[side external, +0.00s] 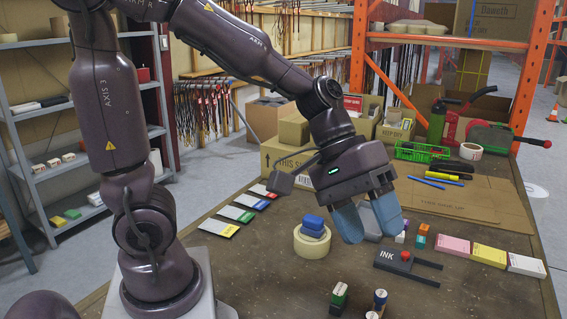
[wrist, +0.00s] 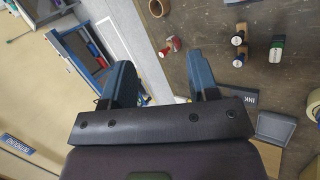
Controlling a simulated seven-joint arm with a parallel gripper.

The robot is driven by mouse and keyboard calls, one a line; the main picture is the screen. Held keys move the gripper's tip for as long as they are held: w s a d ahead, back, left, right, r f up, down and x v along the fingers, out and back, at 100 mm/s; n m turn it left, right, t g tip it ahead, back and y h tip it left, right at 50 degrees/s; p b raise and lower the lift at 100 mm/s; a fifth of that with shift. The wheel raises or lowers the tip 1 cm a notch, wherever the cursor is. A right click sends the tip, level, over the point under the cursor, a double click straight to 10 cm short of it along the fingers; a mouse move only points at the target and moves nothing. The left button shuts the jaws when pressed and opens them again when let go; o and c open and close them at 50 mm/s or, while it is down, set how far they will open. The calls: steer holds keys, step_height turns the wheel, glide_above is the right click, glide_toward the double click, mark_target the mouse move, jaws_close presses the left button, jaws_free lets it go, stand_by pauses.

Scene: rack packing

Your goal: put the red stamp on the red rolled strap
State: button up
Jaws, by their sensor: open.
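My gripper (side external: 368,222) is open, its blue fingers pointing down over the middle of the table; nothing shows between them. In the wrist view the fingers stand wide apart around my empty gripper (wrist: 163,68). A small red item with a pale end (wrist: 172,46) lies beyond the fingertips, apart from them. It may be the red stamp, but it is too small to tell. A pale round item (wrist: 158,8) is at the top edge of that view; I cannot tell whether it is the rolled strap.
A black ink pad (side external: 408,266) lies right of my gripper. A tape roll (side external: 311,247) with a blue item on top stands left. Coloured boxes (side external: 489,255) line the right.

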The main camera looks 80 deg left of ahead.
steer(key=s+a+r+m+t+y, duration=0.3)
steer(key=s+a+y, duration=0.4)
steer(key=a, duration=0.3)
steer(key=s+r+m, duration=0.1)
steer(key=m, duration=0.1)
steer(key=shift+s+a+r+m, duration=0.2)
steer(key=shift+s+a+m, duration=0.05)
steer(key=shift+a+m, duration=0.15)
